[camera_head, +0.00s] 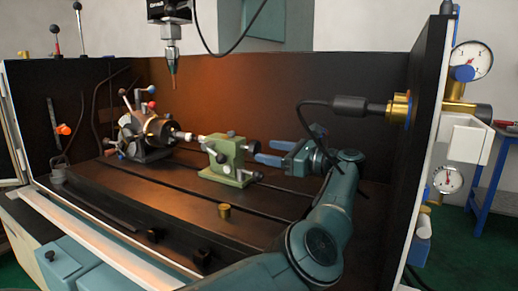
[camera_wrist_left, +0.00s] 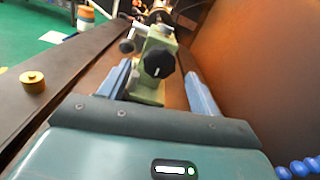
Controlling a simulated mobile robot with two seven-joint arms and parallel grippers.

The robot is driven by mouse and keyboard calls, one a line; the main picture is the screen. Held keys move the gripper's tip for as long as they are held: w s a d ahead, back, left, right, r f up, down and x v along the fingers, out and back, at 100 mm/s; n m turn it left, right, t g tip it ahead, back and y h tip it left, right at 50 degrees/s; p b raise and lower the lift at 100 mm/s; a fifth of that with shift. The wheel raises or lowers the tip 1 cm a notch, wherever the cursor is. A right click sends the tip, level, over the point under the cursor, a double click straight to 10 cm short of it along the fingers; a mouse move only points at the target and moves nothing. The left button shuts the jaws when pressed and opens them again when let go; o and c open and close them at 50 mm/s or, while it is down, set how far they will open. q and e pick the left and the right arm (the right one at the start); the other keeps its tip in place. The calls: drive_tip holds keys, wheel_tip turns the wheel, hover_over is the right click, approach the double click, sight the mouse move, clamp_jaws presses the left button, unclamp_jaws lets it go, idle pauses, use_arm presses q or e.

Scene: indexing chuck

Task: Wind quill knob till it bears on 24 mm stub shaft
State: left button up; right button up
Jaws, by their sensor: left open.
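The green tailstock (camera_head: 228,165) stands on the dark bed, its quill (camera_head: 203,140) pointing left. The light stub shaft (camera_head: 181,136) sticks out of the chuck (camera_head: 152,128) towards the quill; I cannot tell whether they touch. The black quill knob (camera_wrist_left: 159,62) with a white mark faces me in the left wrist view, on the near end of the tailstock (camera_wrist_left: 150,90). My left gripper (camera_head: 270,153) is open to the right of the tailstock. Its blue fingers (camera_wrist_left: 160,82) lie to either side of the knob's line, apart from it. My right gripper is not in view.
A brass cylinder (camera_head: 224,211) stands on the bed in front of the tailstock. A probe (camera_head: 173,70) hangs above the chuck. A dark fitting with a brass collar (camera_head: 400,107) juts from the right wall above my wrist. The back wall (camera_head: 290,90) is close behind.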

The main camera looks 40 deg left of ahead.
sight(259, 150)
use_arm(q)
drive_tip(key=shift+s+a, duration=0.2)
drive_tip(key=shift+a, duration=1.2)
drive_tip(key=shift+s+a, duration=0.15)
drive_tip(key=shift+a, duration=1.2)
drive_tip(key=shift+c, duration=0.5)
drive_tip(key=c, duration=0.9)
drive_tip(key=shift+o, duration=0.2)
drive_tip(key=shift+m, duration=0.3)
